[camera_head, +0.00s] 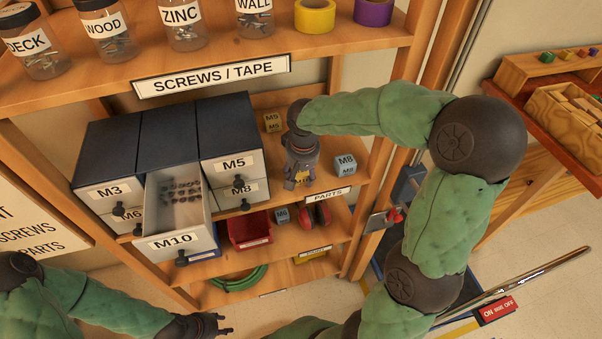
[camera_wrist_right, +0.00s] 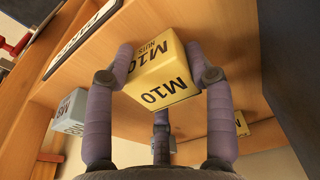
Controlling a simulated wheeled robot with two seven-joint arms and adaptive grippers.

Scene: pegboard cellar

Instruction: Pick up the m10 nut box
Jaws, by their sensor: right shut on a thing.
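The m10 nut box (camera_wrist_right: 162,76) is a yellow cube marked "M10 NUTS", large in the right wrist view between my right gripper's purple fingers. In the head view only a small yellow part of the box (camera_head: 301,181) shows under the hand. My right gripper (camera_head: 300,172) is shut on it, at the middle shelf; its fingers also show in the right wrist view (camera_wrist_right: 165,82). The box looks tilted in the wrist view. My left gripper (camera_head: 227,325) is empty at the bottom of the head view, its fingertips apart.
A yellow M5 box (camera_head: 273,122) sits behind to the left, a grey-blue M8 box (camera_head: 345,164) to the right. Dark drawer units (camera_head: 170,135) stand left, with the M10 drawer (camera_head: 178,212) pulled out. The shelf above holds jars and tape.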

